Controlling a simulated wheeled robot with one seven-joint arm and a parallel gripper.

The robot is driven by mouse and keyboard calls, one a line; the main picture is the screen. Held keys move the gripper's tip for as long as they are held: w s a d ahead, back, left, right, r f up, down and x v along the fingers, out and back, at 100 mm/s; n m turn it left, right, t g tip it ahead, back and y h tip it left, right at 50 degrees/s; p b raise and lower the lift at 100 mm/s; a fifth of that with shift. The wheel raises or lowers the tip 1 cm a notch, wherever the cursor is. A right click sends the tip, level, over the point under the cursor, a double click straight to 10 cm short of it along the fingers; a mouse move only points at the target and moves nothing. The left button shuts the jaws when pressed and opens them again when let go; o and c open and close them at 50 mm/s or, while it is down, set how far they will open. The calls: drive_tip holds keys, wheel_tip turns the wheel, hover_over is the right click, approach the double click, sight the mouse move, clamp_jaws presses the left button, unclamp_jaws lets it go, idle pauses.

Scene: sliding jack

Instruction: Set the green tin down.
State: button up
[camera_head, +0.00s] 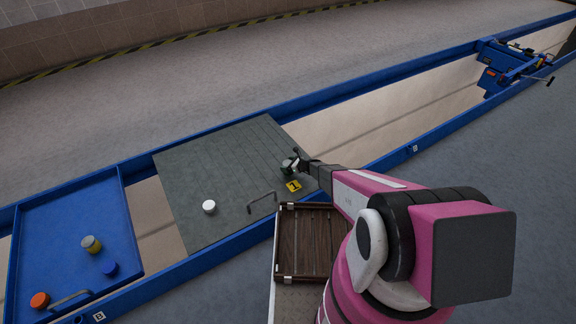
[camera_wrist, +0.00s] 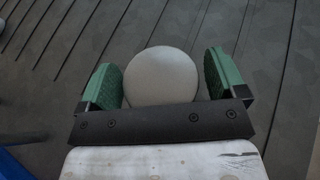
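The green tin (camera_head: 289,166) is at my gripper, over the right part of the dark grey plank deck. Its body is small and partly hidden in the head view. In the wrist view its round pale top (camera_wrist: 161,76) fills the space between the two green finger pads of my gripper (camera_wrist: 162,80). I cannot tell whether the tin's base touches the deck (camera_head: 235,150).
The blue tray (camera_head: 75,215) at left holds yellow, blue and orange tins. A brown slatted tray (camera_head: 310,240) is in front. The deck's middle is clear.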

drive_tip(key=shift+r, duration=0.1)
drive_tip(key=shift+r, duration=0.35)
drive_tip(key=v, duration=1.2)
drive_tip(key=s+d+r+n+g+h, duration=0.1)
drive_tip(key=s+r+n+g+h, duration=0.15)
drive_tip(key=s+r+n, duration=0.6)
drive_tip(key=s+d+r+n+g+h, duration=0.1)
drive_tip(key=s+r+n+g, duration=0.3)
drive_tip(key=r, duration=0.8)
drive_tip(key=s+d+r+n+h, duration=0.4)
drive_tip(key=s+d+r+n, duration=0.1)
drive_tip(key=s+r, duration=0.3)
drive_tip(key=s+d+r+n+h, duration=0.4)
drive_tip(key=s+d+r+n, duration=0.2)
drive_tip(key=s+r, duration=0.2)
wheel_tip(320, 180, up, 2)
drive_tip(key=shift+s+r, duration=0.15)
drive_tip(key=shift+s, duration=0.1)
